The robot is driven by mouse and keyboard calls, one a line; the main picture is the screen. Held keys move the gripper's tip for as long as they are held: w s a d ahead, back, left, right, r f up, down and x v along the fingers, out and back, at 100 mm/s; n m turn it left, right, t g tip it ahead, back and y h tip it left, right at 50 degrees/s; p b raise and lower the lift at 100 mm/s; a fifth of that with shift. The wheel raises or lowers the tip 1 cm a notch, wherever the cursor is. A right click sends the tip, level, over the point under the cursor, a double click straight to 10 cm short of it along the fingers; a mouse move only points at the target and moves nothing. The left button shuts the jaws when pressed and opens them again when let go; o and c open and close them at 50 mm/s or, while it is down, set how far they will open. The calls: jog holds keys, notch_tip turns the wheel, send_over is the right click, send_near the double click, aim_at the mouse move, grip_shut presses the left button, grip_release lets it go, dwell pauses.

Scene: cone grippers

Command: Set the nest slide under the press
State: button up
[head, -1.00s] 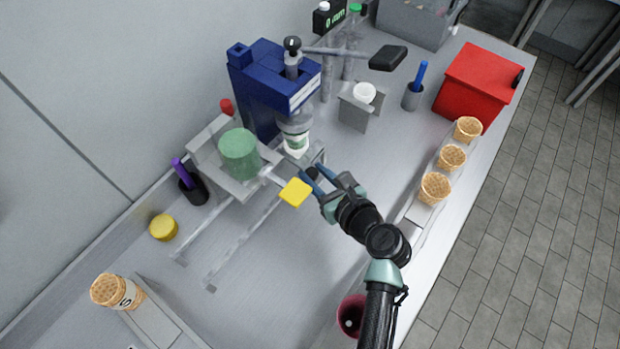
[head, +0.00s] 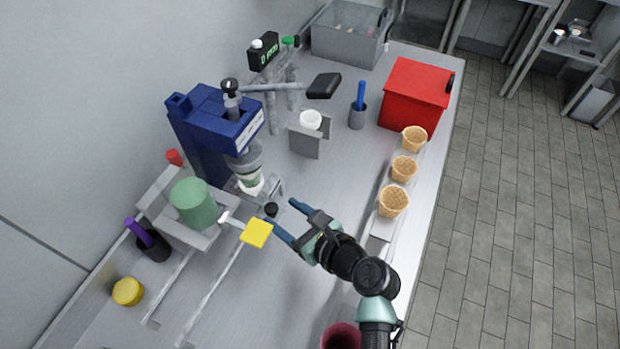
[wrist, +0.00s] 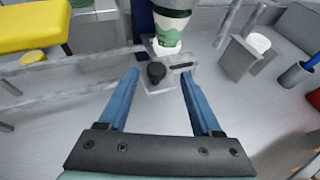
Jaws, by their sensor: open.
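A clear slide plate with a black knob (head: 271,209) sits on the bench at the foot of the blue press (head: 215,135). A white-and-green cup (head: 251,184) stands on it, directly below the press's clear head. In the wrist view the cup (wrist: 167,45) is just beyond the knob (wrist: 156,72). My gripper (head: 281,213) is open and empty, its blue fingers apart on either side of the knob's line. In the wrist view the knob shows between the fingertips (wrist: 160,76); I see no contact. The slide's far end is hidden under the press.
Left of the knob, a grey carriage (head: 158,205) with a green cylinder (head: 193,203) and yellow handle plate (head: 256,233) sits on rails. Waffle cones (head: 394,201) line the right edge. A grey stand (head: 306,142) with a white cup is behind.

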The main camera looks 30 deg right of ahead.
jog(key=v, duration=0.9)
jog(key=shift+s, duration=0.25)
jog(key=shift+d+r, duration=0.1)
jog(key=shift+d, duration=0.05)
jog(key=w+a+r+n+t+h, duration=0.1)
jog(key=w+r+n, duration=0.45)
jog(key=r, duration=0.25)
jog(key=w+a+r+n+t+h, duration=0.1)
jog(key=w+r+n+t, duration=0.1)
jog(key=w+r+n, duration=0.5)
jog(key=a+r+n+t, duration=0.2)
jog(key=a+r+n, duration=0.15)
jog(key=r, duration=0.55)
jog(key=a+r+n+t, duration=0.2)
jog(key=r+n, duration=0.3)
jog(key=r, duration=0.5)
jog(key=s+a+r+n+t, duration=0.2)
jog(key=s+r+n, duration=0.1)
jog(key=r, duration=0.4)
jog(key=s+a+r+n+t, duration=0.2)
jog(key=s+a+r+n, duration=0.1)
jog(key=r, duration=0.5)
jog(key=s+a+r+n+t+h, duration=0.1)
jog(key=s+a+r+n+t, duration=0.2)
jog(key=r+n, duration=0.3)
jog(key=shift+s+a+r, duration=0.2)
jog(key=shift+s+r, duration=0.45)
jog(key=shift+r, duration=0.15)
